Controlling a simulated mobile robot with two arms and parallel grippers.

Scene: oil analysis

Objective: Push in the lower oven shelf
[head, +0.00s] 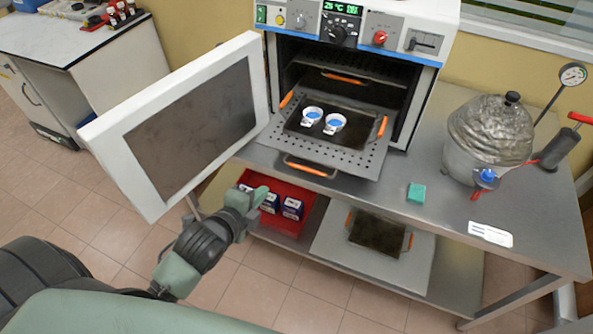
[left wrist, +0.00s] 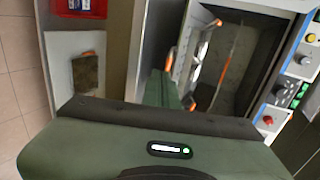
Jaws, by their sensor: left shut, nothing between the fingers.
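The oven (head: 425,95) stands on the metal table with its door (head: 190,125) swung wide open to the left. Its lower shelf (head: 345,161), a perforated metal plate, sticks out of the front. A dark tray with orange handles (head: 360,123) and two small white dishes with blue contents (head: 323,119) rests on it. In the left wrist view the oven opening (left wrist: 235,60) lies beyond the gripper. My right gripper is not in view.
A red bin with boxes (head: 310,222) and a second dark tray (head: 377,234) are on the low shelf under the table. A glass desiccator (head: 488,140), a green block (head: 416,193) and a white card (head: 490,234) are to the right.

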